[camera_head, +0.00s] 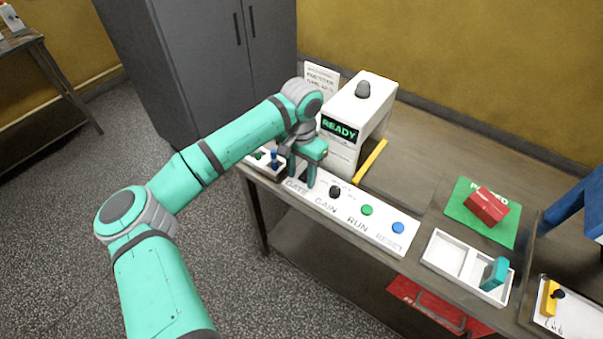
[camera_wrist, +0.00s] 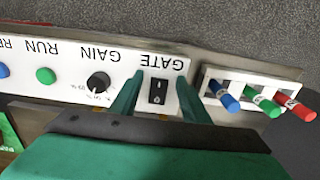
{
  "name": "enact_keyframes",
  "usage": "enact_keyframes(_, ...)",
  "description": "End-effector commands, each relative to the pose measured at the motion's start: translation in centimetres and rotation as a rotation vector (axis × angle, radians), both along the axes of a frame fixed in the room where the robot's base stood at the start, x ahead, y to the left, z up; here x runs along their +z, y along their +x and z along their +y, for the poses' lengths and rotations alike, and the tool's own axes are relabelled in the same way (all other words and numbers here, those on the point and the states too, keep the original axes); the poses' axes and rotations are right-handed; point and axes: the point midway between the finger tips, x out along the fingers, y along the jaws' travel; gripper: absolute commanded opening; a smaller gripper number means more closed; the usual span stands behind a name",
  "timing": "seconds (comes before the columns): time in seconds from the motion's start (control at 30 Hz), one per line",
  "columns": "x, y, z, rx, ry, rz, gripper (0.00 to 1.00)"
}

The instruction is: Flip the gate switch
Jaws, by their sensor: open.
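The gate switch (camera_wrist: 159,91) is a small black rocker on the white control panel (camera_wrist: 66,88), beside the word GATE. In the wrist view it sits between the two teal fingers of my gripper (camera_wrist: 158,98), which are apart and hold nothing. I cannot tell whether a finger touches the panel.
A black gain knob (camera_wrist: 98,82), a green run button (camera_wrist: 46,75) and a blue reset button (camera_head: 398,228) line the panel. A rack (camera_wrist: 250,82) holds blue, green and red items. A white machine (camera_head: 352,115) reading READY stands behind. A white tray (camera_head: 447,281) is at right.

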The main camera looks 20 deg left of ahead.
Motion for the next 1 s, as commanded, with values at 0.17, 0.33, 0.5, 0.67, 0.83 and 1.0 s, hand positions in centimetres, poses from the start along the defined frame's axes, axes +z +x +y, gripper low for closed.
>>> enact_keyframes(0.17, -0.06, 0.01, 0.01, 0.0, 0.0, -0.001, 0.42)
enact_keyframes(0.33, -0.03, 0.02, -0.01, 0.0, 0.0, -0.001, 0.18)
enact_keyframes(0.5, -0.02, 0.03, -0.01, 0.0, 0.0, 0.0, 0.01)
enact_keyframes(0.67, 0.05, 0.3, -0.16, 0.0, 0.012, 0.035, 0.01)
enact_keyframes(0.83, 0.27, 0.69, -0.29, 0.002, 0.048, 0.134, 0.01)
enact_keyframes(1.0, 0.43, 0.94, -0.29, 0.003, 0.076, 0.213, 0.01)
